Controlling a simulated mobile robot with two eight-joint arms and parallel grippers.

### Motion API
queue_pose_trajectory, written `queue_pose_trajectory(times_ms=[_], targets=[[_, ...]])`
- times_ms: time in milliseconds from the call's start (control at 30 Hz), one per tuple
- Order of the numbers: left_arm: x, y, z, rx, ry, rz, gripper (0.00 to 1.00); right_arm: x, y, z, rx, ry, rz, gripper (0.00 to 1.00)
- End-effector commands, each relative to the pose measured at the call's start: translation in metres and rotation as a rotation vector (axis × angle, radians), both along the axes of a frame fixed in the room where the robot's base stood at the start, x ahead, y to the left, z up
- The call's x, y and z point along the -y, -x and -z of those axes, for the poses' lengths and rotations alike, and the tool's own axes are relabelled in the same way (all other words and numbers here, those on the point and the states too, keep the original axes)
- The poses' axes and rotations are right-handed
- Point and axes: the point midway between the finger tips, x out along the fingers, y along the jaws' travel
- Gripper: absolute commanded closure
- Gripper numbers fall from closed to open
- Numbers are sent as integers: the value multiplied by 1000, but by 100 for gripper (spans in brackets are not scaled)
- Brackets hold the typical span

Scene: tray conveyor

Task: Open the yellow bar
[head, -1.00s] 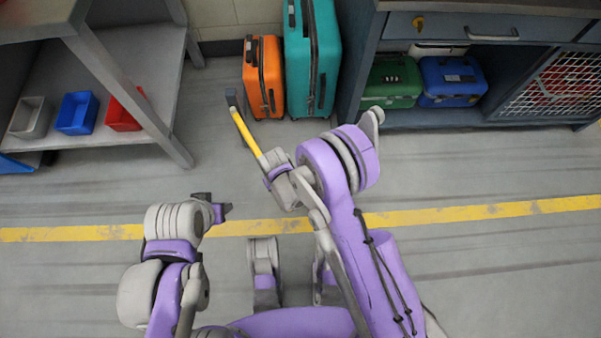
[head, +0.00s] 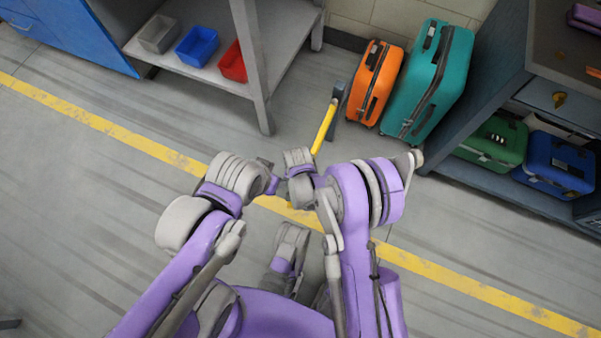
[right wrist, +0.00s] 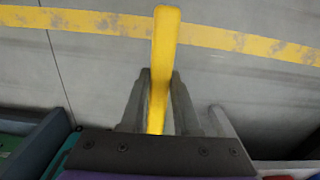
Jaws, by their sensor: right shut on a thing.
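The yellow bar (head: 323,127) sticks out from a dark upright post (head: 338,97) near the orange suitcase, in the head view. Its near end runs to my right gripper (head: 313,154). In the right wrist view, the bar (right wrist: 164,40) passes between the two fingers of my right gripper (right wrist: 158,80), which is shut on it. My left gripper (head: 271,178) is to the left of the right one, away from the bar. Its fingers are too small and partly hidden to tell open from shut.
The orange suitcase (head: 375,82) and teal suitcase (head: 432,80) stand just right of the post. A grey shelf (head: 205,77) with grey, blue and red bins is at the left. A dark cabinet (head: 480,178) with green and blue cases is at the right. Open floor lies at the left.

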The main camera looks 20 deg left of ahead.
Motion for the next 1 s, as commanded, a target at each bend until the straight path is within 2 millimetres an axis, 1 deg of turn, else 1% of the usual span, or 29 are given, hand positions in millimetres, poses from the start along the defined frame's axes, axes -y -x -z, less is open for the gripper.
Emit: queue_pose_trajectory(times_ms=[33, 300, 333, 400, 500, 733, 833, 933, 1000], targets=[[0, 0, 0, 0, 0, 0, 50, 0, -3, 0, 7, 0, 2, 100], [0, 0, 0, 0, 0, 0, 50, 1, -4, 0, 9, 0, 3, 100], [0, 0, 0, 0, 0, 0, 50, 1, -4, 0, 9, 0, 3, 68], [0, 0, 0, 0, 0, 0, 50, 1, -4, 0, 8, 1, 3, 56], [0, 0, 0, 0, 0, 0, 50, 1, -3, 0, 7, 0, 2, 40], [0, 0, 0, 0, 0, 0, 50, 0, -2, 0, 4, 0, 1, 40], [0, 0, -1, 0, 0, 0, 50, 0, -2, -3, 4, 0, 1, 40], [0, 1, -4, 1, 0, 0, 50, 0, -2, -15, 4, 0, 1, 40], [0, 1, -8, 1, 0, 0, 50, 0, -1, -28, 4, 0, 1, 40]])
